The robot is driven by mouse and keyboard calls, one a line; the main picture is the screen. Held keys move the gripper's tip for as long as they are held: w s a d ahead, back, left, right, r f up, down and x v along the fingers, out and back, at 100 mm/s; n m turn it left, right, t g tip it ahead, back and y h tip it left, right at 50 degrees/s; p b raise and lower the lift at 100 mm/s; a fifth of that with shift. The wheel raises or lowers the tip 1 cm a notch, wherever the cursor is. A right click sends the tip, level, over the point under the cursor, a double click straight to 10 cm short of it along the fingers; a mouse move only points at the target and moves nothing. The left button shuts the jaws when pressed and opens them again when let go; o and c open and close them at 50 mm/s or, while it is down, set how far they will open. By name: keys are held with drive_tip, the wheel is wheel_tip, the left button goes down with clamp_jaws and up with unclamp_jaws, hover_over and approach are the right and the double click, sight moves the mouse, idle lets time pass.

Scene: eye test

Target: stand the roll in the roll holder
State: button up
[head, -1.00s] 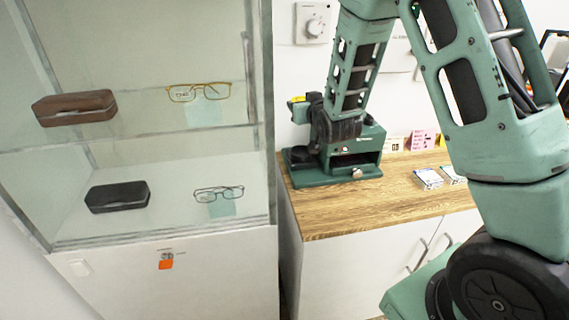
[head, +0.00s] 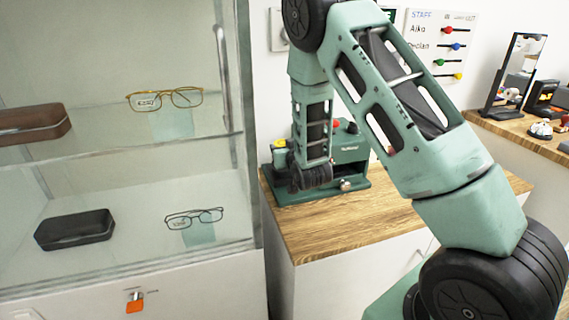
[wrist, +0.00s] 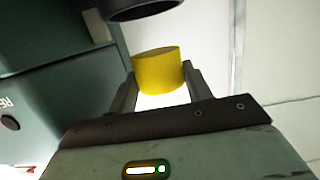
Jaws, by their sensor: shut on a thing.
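The yellow roll (wrist: 158,70) is between the two fingers of my gripper (wrist: 160,88) in the wrist view, and the gripper is shut on it. It looks slightly tilted in that view. A dark round rim (wrist: 143,10) at the top edge, just past the roll, may be the roll holder; I cannot tell for sure. In the head view a bit of yellow, likely the roll (head: 280,144), shows left of my arm, in front of the green machine (head: 350,160). My arm and gripper hide much there, and I cannot make out the holder.
The machine stands on a wooden counter (head: 335,225), whose front is clear. A glass cabinet (head: 150,185) with spectacles and cases is close on the left. A mirror (head: 522,70) and small goods stand on a counter at the right.

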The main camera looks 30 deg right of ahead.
drive_tip(key=shift+f, duration=2.5)
drive_tip(key=shift+f, duration=0.15)
drive_tip(key=o, duration=1)
drive_tip(key=shift+s+r, duration=0.15)
drive_tip(key=shift+r, duration=0.05)
drive_tip(key=b+v, duration=0.1)
drive_tip(key=v, duration=0.9)
drive_tip(key=shift+a+r, duration=0.1)
drive_tip(key=shift+p+v, duration=0.7)
drive_tip(key=shift+v, duration=0.1)
